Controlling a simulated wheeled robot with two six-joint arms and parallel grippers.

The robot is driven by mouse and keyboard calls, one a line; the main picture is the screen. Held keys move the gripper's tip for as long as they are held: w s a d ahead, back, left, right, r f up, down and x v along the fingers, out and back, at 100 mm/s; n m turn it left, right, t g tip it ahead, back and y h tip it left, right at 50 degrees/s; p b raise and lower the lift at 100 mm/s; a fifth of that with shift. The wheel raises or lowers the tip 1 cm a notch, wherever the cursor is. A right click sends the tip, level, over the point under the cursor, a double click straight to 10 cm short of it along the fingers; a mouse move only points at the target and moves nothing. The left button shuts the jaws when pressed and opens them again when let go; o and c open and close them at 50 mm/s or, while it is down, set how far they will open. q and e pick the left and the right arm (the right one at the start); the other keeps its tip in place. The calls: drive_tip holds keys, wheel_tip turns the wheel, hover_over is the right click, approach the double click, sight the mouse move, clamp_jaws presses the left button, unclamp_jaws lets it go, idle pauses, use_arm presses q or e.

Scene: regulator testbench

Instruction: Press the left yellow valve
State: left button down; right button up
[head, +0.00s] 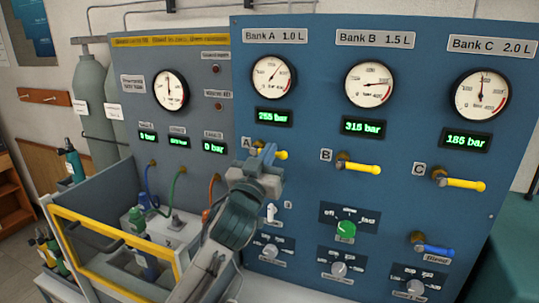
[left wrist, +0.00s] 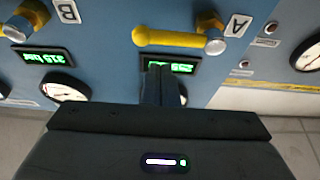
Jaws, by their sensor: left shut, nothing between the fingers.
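The left yellow valve, a yellow lever marked A (head: 282,155), is on the blue panel below the Bank A display. My left gripper (head: 268,152) is in front of it and hides much of the lever in the head view. In the upside-down left wrist view the whole lever (left wrist: 172,38) shows, lying level, with its grey pivot beside the A label. My left gripper (left wrist: 162,72) is shut and empty there, its fingertips close to the lever's middle. Whether they touch it I cannot tell. My right gripper is not in view.
Yellow levers B (head: 360,167) and C (head: 462,183) stand to the right, and a blue Bleed lever (head: 435,249) is below C. A green knob (head: 346,231) sits under lever B. A yellow-framed enclosure (head: 85,216) with bottles and hoses is at the left.

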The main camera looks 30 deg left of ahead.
use_arm(q)
drive_tip(key=shift+w+a+f, duration=0.1)
drive_tip(key=shift+w+f, duration=0.25)
drive_tip(key=shift+f, duration=0.25)
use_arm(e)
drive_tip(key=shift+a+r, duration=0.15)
